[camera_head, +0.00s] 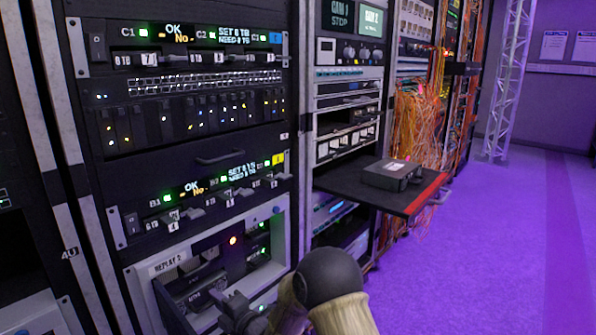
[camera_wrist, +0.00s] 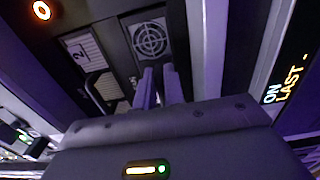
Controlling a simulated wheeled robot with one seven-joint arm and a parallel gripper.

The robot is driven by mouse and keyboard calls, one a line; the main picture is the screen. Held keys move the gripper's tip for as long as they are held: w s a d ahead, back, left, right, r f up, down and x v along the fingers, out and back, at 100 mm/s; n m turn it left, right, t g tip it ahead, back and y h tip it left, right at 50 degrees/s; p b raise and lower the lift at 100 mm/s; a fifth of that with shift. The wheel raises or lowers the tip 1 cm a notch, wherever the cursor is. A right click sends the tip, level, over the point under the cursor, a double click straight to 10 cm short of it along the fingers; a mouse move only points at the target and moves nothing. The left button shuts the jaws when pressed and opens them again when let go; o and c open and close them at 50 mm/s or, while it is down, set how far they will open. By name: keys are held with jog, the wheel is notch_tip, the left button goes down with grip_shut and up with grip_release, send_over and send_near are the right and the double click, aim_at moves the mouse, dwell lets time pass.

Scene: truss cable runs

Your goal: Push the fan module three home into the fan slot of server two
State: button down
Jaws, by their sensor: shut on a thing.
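In the head view, the server marked "REPLAY 2" (camera_head: 166,266) is low in the rack, with its front bay open and dark modules inside. An orange-red light glows in the bay. My gripper (camera_head: 222,297) is at the bay's lower front, partly hidden by my own wrist. In the wrist view, a dark module with a round fan grille (camera_wrist: 150,38) lies just beyond my two close-set fingertips (camera_wrist: 160,72). My gripper is shut on this fan module; the gripped part is hardly visible. I cannot read its number or tell how deep it sits.
A neighbouring module with a "2" label (camera_wrist: 78,54) and a handle lies left of the fan grille. A light metal post (camera_wrist: 208,45) stands close on the right. In the head view, a pull-out shelf (camera_head: 345,185) bearing a grey case (camera_head: 392,174) juts out at right. Purple floor is clear beyond.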

jog(key=shift+b+x, duration=0.3)
jog(key=shift+x, duration=0.85)
jog(key=c, duration=1.4)
grip_release()
jog(key=shift+d+f, duration=0.1)
jog(key=p+v, duration=0.5)
jog(key=v, duration=1.2)
jog(key=shift+s, duration=0.15)
